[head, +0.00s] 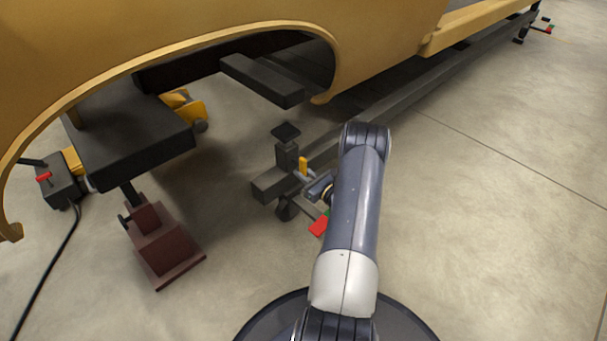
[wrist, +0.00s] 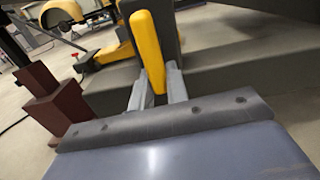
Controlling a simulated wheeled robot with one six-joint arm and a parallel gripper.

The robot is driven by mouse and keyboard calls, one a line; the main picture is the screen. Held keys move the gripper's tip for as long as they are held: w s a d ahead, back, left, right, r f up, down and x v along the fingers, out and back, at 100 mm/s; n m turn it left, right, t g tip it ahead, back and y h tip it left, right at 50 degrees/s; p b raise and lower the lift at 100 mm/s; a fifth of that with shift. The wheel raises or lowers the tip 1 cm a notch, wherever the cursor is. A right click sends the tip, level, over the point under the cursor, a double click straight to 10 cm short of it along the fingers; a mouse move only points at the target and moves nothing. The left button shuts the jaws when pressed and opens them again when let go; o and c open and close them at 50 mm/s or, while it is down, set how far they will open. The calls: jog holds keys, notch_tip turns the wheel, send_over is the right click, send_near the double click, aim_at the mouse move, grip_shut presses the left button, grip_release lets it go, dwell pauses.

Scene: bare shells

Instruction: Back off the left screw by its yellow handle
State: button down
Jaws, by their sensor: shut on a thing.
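The yellow handle (head: 303,164) stands upright beside a dark screw post (head: 287,157) with a square black pad on top, at the near left end of a long dark beam (head: 268,187). In the wrist view the yellow handle (wrist: 147,48) rises between my two grey fingers, with the dark post close behind it. My gripper (wrist: 157,85) is shut on the handle's lower part. In the head view my gripper (head: 306,178) reaches it from the right, partly hidden by my arm. The screw's thread cannot be seen.
A yellow body shell (head: 200,40) with a wheel arch overhangs the post. A dark red stand (head: 160,245) and a dark box with a cable (head: 62,185) are at left. A red tab (head: 319,226) sits below my gripper. Open concrete floor lies right.

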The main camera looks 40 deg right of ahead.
jog(key=shift+d, duration=0.1)
jog(key=c, duration=1.4)
grip_release()
jog(key=s+p, duration=0.3)
jog(key=s, duration=0.7)
jog(key=shift+s+d, duration=0.35)
jog(key=shift+d, duration=0.1)
jog(key=w+b, duration=0.1)
jog(key=w, duration=0.2)
jog(key=w+b, duration=0.1)
jog(key=w, duration=0.3)
jog(key=w+a+b, duration=0.1)
jog(key=w, duration=0.2)
jog(key=shift+w, duration=0.4)
jog(key=shift+m, duration=0.3)
